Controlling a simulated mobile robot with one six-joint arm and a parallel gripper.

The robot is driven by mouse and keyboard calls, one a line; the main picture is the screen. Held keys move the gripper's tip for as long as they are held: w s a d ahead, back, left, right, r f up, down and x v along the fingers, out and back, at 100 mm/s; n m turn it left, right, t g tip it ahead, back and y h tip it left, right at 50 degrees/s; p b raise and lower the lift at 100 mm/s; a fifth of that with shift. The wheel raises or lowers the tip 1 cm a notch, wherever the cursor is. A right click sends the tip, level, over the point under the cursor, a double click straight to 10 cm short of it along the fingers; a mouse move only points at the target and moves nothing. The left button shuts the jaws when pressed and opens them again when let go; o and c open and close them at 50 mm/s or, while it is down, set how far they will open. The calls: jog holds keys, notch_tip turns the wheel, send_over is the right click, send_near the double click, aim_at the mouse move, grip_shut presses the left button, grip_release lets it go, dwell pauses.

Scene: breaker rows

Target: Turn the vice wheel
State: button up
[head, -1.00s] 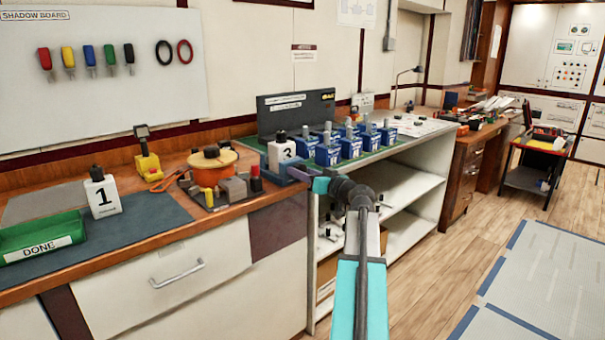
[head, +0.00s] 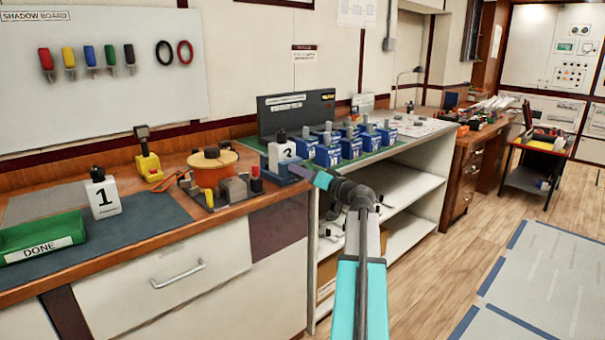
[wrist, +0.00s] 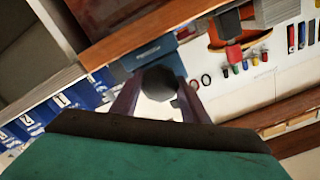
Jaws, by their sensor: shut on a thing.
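The blue vice (head: 284,172) sits at the front edge of the bench, holding a white block marked 3 (head: 281,152) with a dark knob on top. My gripper (head: 297,170) reaches the vice's front side from the right. In the wrist view, my gripper's purple fingers (wrist: 155,100) stand on both sides of a dark grey round part, the vice wheel (wrist: 160,80), and are shut on it. The blue vice body (wrist: 150,53) shows just beyond. The wheel is too small and covered in the head view to tell its angle.
Several blue breakers (head: 351,146) stand on the green mat to the right. An orange reel (head: 213,166) and a grey-and-red fixture (head: 238,188) are left of the vice. A white block marked 1 (head: 103,196) and a green DONE tray (head: 40,238) lie farther left.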

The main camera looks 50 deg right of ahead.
jog(key=shift+m+p, duration=0.45)
jog(key=shift+m, duration=1.25)
jog(key=o, duration=1.1)
jog(key=shift+c, duration=0.2)
jog(key=shift+s, duration=0.15)
jog(key=s, duration=1.3)
jog(key=shift+s+a, duration=0.25)
jog(key=shift+a, duration=0.2)
